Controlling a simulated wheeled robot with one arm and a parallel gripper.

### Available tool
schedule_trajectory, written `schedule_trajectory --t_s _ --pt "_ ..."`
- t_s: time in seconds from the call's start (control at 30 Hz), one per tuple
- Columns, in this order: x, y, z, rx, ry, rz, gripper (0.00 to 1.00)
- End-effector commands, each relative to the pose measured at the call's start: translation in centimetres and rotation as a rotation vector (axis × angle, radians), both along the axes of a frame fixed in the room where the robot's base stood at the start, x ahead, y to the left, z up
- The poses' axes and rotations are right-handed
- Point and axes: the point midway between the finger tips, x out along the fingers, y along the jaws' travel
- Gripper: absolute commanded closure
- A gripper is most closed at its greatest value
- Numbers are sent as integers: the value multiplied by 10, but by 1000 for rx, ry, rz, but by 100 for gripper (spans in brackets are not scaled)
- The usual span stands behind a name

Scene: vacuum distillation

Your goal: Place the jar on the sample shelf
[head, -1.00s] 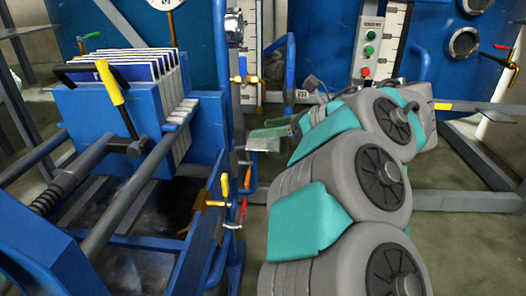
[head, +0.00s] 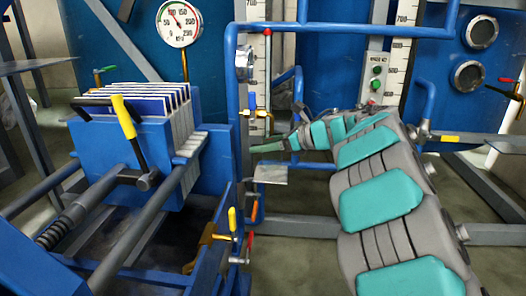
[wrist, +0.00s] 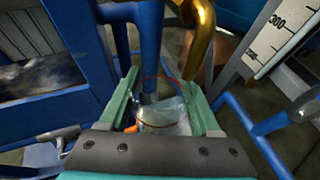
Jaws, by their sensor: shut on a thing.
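A clear glass jar with a thin red rim (wrist: 160,112) sits between the two green fingers of my gripper (wrist: 160,104) in the wrist view. The fingers are shut on its sides. In the head view my gripper (head: 268,146) reaches the blue pipe frame at centre; I cannot make out the jar there. A small grey plate (head: 272,174), which may be the sample shelf, juts from the frame just below my gripper. I cannot tell the gap between jar and plate.
A blue filter press (head: 120,150) with a yellow-handled lever stands on the left. Blue upright pipes (wrist: 150,50) and a brass pipe (wrist: 200,35) lie close ahead of my fingers. A yellow-handled valve (head: 232,222) is below. A round gauge (head: 178,24) stands behind.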

Motion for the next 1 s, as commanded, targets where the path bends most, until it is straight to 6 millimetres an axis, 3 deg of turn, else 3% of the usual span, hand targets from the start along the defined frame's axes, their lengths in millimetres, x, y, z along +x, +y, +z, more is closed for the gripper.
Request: schedule_trajectory --t_s 0.3,0.47,0.7,1.0 --pt "28 9 -2 1 -1 2 98" --pt "30 9 -8 2 0 1 98" --pt "30 8 -37 4 3 -1 98" --pt "30 8 -39 1 0 0 98"
